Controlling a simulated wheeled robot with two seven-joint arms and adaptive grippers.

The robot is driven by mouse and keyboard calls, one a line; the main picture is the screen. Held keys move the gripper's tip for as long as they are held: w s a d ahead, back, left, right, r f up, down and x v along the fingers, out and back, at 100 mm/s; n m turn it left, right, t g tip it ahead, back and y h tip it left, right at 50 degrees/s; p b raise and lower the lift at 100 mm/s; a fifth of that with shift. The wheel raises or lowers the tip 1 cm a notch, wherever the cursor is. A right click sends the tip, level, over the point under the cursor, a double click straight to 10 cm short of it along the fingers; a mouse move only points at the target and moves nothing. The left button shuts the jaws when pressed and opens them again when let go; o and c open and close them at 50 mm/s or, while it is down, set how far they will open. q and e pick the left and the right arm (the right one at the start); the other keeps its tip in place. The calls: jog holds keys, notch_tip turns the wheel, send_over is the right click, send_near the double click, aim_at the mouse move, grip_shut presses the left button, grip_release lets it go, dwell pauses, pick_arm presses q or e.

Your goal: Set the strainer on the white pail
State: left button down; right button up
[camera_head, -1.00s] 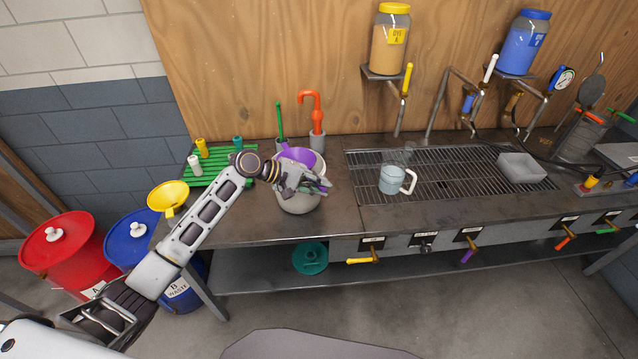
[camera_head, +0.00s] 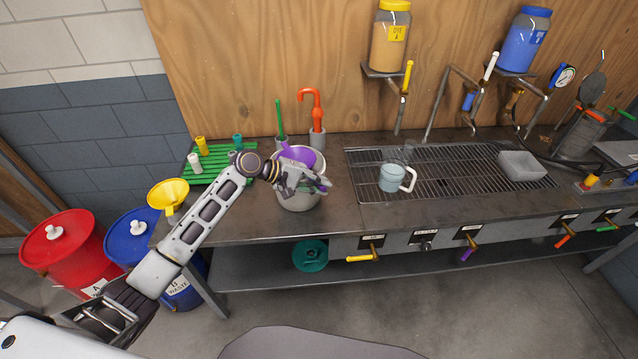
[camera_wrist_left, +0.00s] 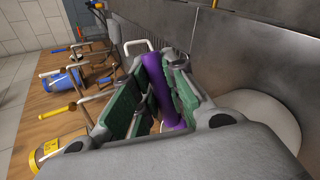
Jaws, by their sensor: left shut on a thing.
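The purple strainer (camera_head: 299,157) shows behind my left gripper (camera_head: 318,187) in the head view, over the mouth of the white pail (camera_head: 298,201). My left gripper is shut on the strainer's purple handle (camera_wrist_left: 163,91), which lies between the green finger pads in the left wrist view. The gripper and wrist cover part of the pail's front and rim. I cannot tell whether the strainer touches the rim. My right gripper is not in view.
A green rack (camera_head: 218,166) with small bottles is left of the pail. Tools stand in grey cups (camera_head: 317,138) behind it. A yellow funnel (camera_head: 168,194) is at the counter's left end.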

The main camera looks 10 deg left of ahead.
pick_arm(q)
jog(key=shift+f, duration=0.3)
jog(key=c, duration=1.4)
grip_release()
jog(key=shift+o, duration=0.2)
jog(key=shift+s+d+p, duration=0.85)
jog(key=shift+s+p, duration=0.15)
jog(key=shift+p, duration=0.1)
jog(key=shift+s+d, duration=0.8)
jog(key=shift+s, duration=0.1)
